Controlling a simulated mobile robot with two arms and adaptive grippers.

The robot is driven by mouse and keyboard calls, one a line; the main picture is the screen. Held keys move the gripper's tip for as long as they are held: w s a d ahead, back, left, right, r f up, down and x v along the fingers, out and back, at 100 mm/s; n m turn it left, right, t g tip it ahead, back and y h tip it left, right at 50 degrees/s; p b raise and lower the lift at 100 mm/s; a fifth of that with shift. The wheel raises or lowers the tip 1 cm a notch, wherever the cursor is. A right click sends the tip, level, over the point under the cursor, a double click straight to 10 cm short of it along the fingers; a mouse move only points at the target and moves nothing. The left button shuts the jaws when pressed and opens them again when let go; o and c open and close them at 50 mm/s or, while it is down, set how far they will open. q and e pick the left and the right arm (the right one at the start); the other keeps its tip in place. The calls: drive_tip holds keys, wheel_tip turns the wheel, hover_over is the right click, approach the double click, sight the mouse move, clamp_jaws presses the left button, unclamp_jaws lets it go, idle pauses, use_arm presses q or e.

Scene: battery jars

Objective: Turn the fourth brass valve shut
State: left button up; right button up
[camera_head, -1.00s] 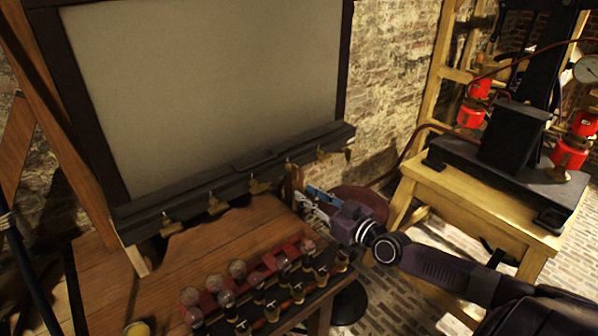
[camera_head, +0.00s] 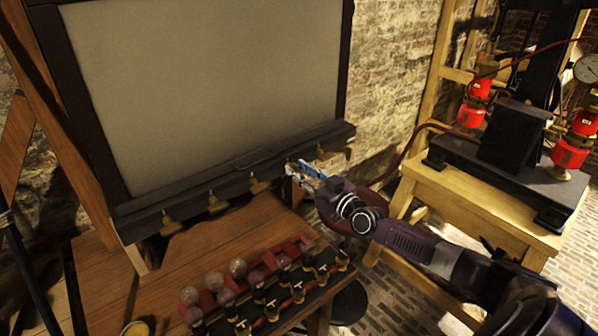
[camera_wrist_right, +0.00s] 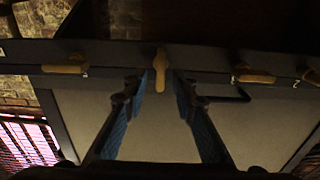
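A row of brass valves runs along the dark rail (camera_head: 228,185) under the big pale panel; the first (camera_head: 168,226), second (camera_head: 215,204), third (camera_head: 257,185) and fifth (camera_head: 322,152) show in the head view. My right gripper (camera_head: 299,170) is at the fourth from the left and largely covers it. In the right wrist view, the fourth valve (camera_wrist_right: 161,62) has its handle upright in the picture, between the tips of my open right gripper (camera_wrist_right: 163,78); contact cannot be told. Neighbouring handles (camera_wrist_right: 65,68) (camera_wrist_right: 255,78) lie sideways there. My left gripper is out of view.
Below the rail, a wooden table (camera_head: 220,240) carries a red rack (camera_head: 278,258) with glass bulbs and several small dark jars. A yellow wooden stand (camera_head: 480,205) with a black press and red cylinders stands at right.

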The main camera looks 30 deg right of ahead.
drive_tip(key=shift+w, duration=0.15)
clamp_jaws()
drive_tip(key=shift+m, duration=0.3)
drive_tip(key=m+b, duration=0.1)
drive_tip(key=m, duration=0.2)
drive_tip(key=m+b, duration=0.1)
drive_tip(key=m, duration=0.2)
drive_tip(key=d+m+b, duration=0.1)
drive_tip(key=m+b, duration=0.1)
drive_tip(key=m, duration=0.1)
drive_tip(key=shift+f, duration=0.35)
drive_tip(key=m, duration=0.5)
drive_tip(key=m+b, duration=0.1)
drive_tip(key=m, duration=0.2)
drive_tip(key=shift+d+f, duration=0.15)
drive_tip(key=shift+f, duration=0.15)
drive_tip(key=shift+m, duration=0.3)
